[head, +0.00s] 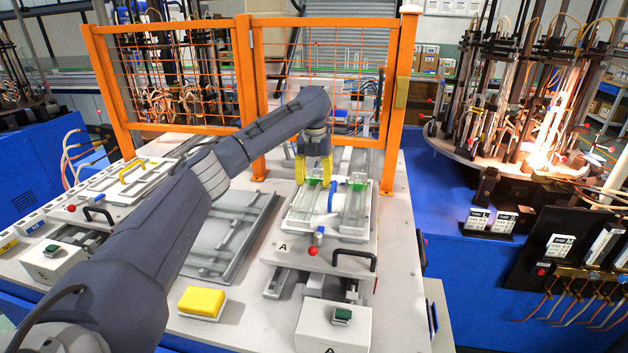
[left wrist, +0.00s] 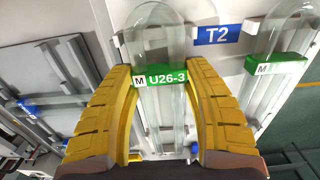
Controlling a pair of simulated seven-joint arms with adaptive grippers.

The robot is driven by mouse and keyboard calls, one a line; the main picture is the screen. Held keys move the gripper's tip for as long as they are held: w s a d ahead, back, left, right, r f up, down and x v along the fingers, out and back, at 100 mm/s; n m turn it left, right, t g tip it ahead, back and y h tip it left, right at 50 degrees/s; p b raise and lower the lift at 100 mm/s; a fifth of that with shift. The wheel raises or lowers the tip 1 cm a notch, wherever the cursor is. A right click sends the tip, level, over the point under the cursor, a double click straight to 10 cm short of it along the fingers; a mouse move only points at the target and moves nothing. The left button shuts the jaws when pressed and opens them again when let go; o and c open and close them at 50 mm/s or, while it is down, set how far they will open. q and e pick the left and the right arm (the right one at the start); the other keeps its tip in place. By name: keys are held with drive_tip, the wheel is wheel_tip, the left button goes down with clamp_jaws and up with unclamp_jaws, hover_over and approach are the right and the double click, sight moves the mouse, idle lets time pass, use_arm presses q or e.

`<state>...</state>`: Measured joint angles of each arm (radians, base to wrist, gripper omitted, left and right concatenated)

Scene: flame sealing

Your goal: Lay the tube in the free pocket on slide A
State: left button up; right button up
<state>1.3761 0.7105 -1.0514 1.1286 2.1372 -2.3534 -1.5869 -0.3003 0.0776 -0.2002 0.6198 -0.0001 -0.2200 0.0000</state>
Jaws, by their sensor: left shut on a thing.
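My left gripper (head: 313,170) has its yellow fingers over slide A (head: 329,224), near the far left part of its white tray. In the left wrist view, the fingers (left wrist: 162,120) stand on both sides of a clear glass tube (left wrist: 160,45) with a green band marked "M U26-3", and are shut on it. The tube lies lengthwise at the tray's left pocket; I cannot tell whether it rests fully in it. A second clear tube (head: 354,205) with a green band lies in the right pocket. It also shows in the left wrist view (left wrist: 290,40). My right gripper is not in view.
A blue "T2" label (left wrist: 217,35) sits between the two tubes. A black handle (head: 355,258) and a red knob are at slide A's front. A grey rack (head: 230,235) and a yellow block (head: 202,303) are to the left. An orange mesh fence (head: 325,80) stands behind.

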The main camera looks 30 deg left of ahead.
use_arm(q)
drive_tip(key=o, duration=1.3)
drive_tip(key=shift+c, duration=0.2)
wheel_tip(320, 180, up, 12)
